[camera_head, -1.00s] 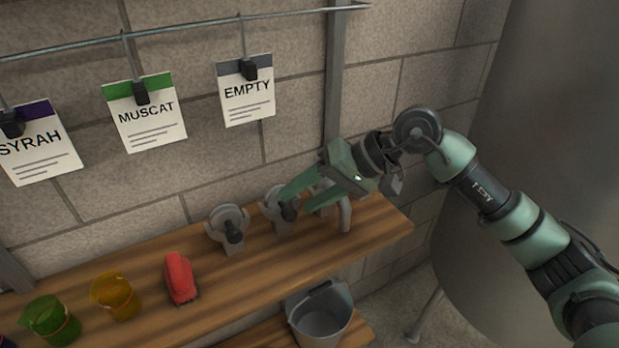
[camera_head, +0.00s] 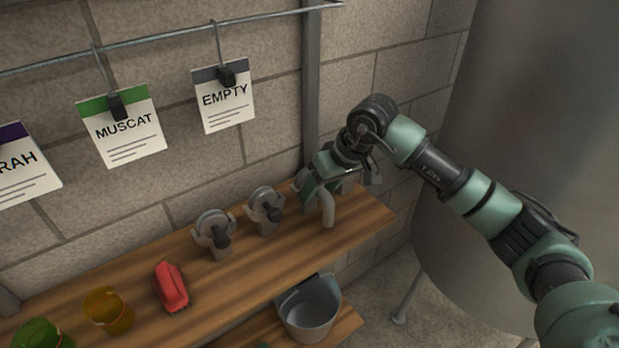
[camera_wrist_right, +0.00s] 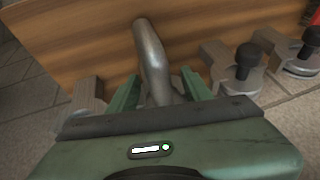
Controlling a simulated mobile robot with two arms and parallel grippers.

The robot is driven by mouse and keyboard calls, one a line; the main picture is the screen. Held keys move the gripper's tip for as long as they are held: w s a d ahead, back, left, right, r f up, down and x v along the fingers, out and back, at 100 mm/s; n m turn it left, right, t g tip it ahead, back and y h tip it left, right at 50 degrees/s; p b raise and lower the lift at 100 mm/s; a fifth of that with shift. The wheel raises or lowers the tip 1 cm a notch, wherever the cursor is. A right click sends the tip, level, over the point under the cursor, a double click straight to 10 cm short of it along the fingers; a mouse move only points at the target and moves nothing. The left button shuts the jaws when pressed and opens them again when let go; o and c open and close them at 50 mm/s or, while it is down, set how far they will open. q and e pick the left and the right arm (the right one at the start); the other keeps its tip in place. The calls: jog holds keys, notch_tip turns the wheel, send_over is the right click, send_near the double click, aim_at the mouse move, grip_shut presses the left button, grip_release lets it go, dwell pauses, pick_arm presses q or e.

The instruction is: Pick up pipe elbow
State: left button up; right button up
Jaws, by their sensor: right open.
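The pipe elbow is a grey bent metal pipe (camera_head: 328,209) near the right end of the wooden shelf (camera_head: 250,279). In the right wrist view the pipe elbow (camera_wrist_right: 151,58) runs away from the camera, between the two green fingers. My right gripper (camera_head: 313,189) is at the elbow, fingers apart on either side of it; in the wrist view (camera_wrist_right: 160,88) gaps show beside the pipe. In the head view the arm hides part of the elbow. My left gripper is not in view.
Two grey fittings with black knobs (camera_head: 213,236) (camera_head: 264,213) stand left of the elbow. Farther left are a red object (camera_head: 171,288), a yellow beaker (camera_head: 108,312) and a green one (camera_head: 37,335). A grey bucket (camera_head: 309,310) sits lower. Labelled cards (camera_head: 224,97) hang on the wall.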

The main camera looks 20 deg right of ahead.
grip_shut()
dwell(0.3)
